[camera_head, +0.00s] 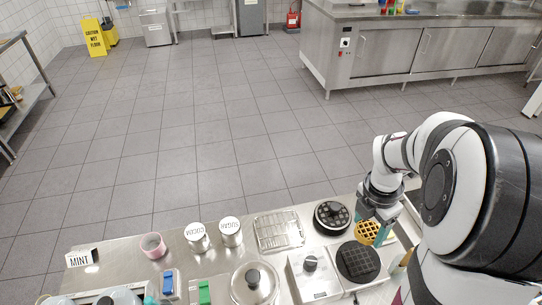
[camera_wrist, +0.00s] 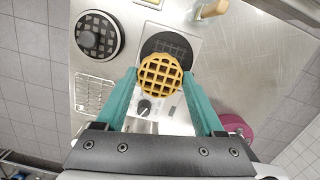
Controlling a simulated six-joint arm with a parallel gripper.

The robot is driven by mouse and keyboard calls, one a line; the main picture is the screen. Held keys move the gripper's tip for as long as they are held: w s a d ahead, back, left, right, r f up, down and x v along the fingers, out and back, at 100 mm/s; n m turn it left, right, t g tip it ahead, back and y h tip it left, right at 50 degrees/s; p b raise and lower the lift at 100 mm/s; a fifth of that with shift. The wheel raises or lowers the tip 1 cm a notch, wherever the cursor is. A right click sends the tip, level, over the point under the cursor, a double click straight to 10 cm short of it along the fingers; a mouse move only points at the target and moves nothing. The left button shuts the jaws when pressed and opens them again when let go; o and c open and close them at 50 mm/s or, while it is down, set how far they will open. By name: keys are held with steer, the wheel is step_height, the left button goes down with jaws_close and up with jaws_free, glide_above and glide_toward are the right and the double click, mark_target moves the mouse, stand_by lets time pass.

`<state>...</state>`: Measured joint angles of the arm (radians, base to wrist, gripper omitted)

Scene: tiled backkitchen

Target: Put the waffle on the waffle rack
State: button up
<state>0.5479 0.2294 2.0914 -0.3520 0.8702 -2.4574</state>
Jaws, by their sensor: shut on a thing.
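The waffle (camera_head: 368,232) is round and golden with a grid pattern. My gripper (camera_head: 372,229) is shut on it, with one teal finger at each side, above the worktop near the black waffle plate (camera_head: 358,262). In the wrist view the waffle (camera_wrist: 160,76) sits between the fingertips of my gripper (camera_wrist: 162,74) and overlaps the dark plate (camera_wrist: 166,43). The waffle rack (camera_head: 279,231) is an empty silver wire rack left of the waffle iron. It also shows at the left of the wrist view (camera_wrist: 93,92).
The round black iron lid (camera_head: 331,217) lies open between rack and waffle. A knobbed control box (camera_head: 313,274) stands left of the plate. A pot lid (camera_head: 254,283), SUGAR can (camera_head: 231,233) and COCOA can (camera_head: 197,238) stand further left. A wooden handle (camera_wrist: 214,9) shows in the wrist view.

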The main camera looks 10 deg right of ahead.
steer(key=w+a+f, duration=0.2)
steer(key=w+a, duration=0.4)
steer(key=w, duration=0.1)
glide_above(280, 228)
step_height(280, 228, down, 7)
steer(key=shift+s+a+r, duration=0.1)
steer(key=shift+a+r, duration=0.05)
steer(key=shift+r, duration=0.05)
step_height(280, 228, down, 4)
steer(key=shift+a+f, duration=0.1)
steer(key=shift+f, duration=0.1)
steer(key=o, duration=1.4)
